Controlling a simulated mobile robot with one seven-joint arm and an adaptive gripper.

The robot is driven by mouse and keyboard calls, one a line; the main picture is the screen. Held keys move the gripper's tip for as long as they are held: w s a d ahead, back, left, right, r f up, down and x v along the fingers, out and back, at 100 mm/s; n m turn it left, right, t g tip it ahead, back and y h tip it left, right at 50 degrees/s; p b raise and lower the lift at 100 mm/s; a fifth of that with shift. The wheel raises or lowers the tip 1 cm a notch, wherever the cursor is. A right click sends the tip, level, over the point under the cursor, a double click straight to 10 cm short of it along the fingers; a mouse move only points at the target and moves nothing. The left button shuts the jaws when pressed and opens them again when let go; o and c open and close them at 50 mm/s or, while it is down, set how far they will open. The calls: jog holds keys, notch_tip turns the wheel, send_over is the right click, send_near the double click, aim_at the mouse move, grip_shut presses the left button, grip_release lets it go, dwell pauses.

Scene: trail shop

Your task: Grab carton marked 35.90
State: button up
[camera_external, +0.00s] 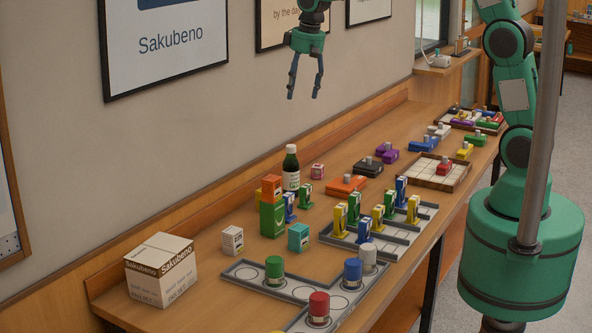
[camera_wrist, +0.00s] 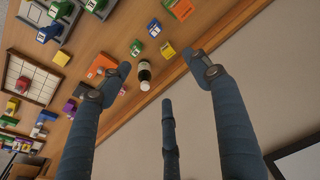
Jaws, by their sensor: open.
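No price of 35.90 can be read on any carton. In the external view a large white and brown Sakubeno carton (camera_external: 160,270) sits at the near left end of the bench; its small print is too blurred to read. Smaller cartons stand to its right: a white one (camera_external: 232,240), a teal one (camera_external: 299,237), a green one (camera_external: 272,219) with an orange one (camera_external: 271,188) on top, and a pink one (camera_external: 317,171) farther back. My gripper (camera_external: 303,96) hangs open and empty, high above the bench near the wall. Its spread fingers also show in the wrist view (camera_wrist: 164,72).
A dark bottle (camera_external: 291,168) stands behind the green carton, and also shows between my fingers (camera_wrist: 144,76). Grey trays (camera_external: 250,272) with coloured pegs and blocks fill the bench's front. A tile board (camera_external: 432,172) and loose blocks lie farther back. The wall runs along the bench's rear.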

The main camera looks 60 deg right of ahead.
jog(key=w+d+f, duration=0.1)
jog(key=w+f, duration=0.4)
jog(key=f, duration=0.4)
jog(key=w+d+f+g+p, duration=0.1)
jog(key=w+f, duration=0.4)
jog(key=f, duration=0.4)
jog(key=w+d+f+g+p, duration=0.1)
jog(key=w+d+f, duration=0.1)
jog(key=w+f, duration=0.4)
notch_tip(320, 180, down, 3)
jog(key=shift+r, duration=0.1)
jog(key=shift+f, duration=0.2)
jog(key=shift+f, duration=4.15)
jog(key=shift+a+f, duration=0.15)
jog(key=shift+f, duration=2.5)
